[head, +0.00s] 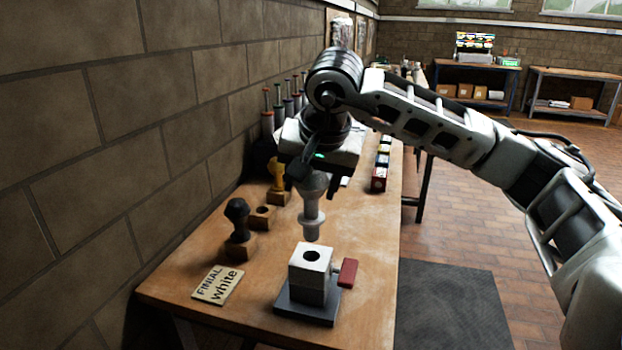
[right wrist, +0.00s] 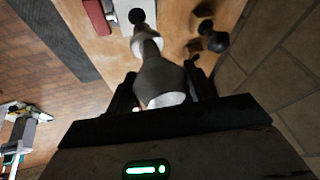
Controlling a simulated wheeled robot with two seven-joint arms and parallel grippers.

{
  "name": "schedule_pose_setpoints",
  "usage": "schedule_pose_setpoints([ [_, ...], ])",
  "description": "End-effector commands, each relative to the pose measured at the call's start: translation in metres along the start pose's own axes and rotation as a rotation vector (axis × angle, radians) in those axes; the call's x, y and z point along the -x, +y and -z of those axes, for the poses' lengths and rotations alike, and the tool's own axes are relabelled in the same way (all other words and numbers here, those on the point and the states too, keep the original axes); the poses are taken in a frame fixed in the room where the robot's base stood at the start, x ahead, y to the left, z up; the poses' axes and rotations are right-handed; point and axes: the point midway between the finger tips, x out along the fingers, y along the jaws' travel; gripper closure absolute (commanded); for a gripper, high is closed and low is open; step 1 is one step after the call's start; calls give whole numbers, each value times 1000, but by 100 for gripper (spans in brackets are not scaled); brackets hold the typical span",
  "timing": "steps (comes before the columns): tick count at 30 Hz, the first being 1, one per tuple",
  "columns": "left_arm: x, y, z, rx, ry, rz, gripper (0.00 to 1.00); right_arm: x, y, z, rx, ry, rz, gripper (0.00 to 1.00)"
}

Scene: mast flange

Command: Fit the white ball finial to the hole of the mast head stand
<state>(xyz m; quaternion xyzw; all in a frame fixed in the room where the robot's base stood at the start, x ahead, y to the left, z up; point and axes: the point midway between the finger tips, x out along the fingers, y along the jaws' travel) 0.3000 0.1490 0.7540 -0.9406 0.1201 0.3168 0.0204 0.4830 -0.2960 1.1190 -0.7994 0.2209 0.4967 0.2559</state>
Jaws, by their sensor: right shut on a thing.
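The white ball finial (head: 312,216) hangs upright, ball up and stem down, in my right gripper (head: 309,178). The gripper is shut on its ball end. The stem's lower tip is apart from the mast head stand (head: 309,272) and a little above it. The stand is a light block on a dark base, with a round dark hole in its top and a red handle (head: 348,272) on its right side. In the right wrist view the finial (right wrist: 160,75) points toward the stand (right wrist: 128,8), whose hole shows at the top edge. My left gripper is not in view.
A card reading "FINIAL white" (head: 218,285) lies left of the stand. A black finial (head: 238,218) and a yellow finial (head: 277,175) stand in wooden blocks, with an empty wooden block (head: 262,217) between them. A brick wall borders the table's left side.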

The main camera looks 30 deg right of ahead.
Motion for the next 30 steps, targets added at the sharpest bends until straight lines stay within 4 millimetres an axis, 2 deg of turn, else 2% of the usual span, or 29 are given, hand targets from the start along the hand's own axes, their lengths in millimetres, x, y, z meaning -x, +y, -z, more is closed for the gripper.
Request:
schedule_pose_setpoints([
  [3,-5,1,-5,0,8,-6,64,-14,3,-6,-1,1,1,86],
  [9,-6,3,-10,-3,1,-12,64,-24,5,-10,-1,2,1,86],
  [30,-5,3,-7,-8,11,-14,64,-24,5,-10,0,2,1,86],
])
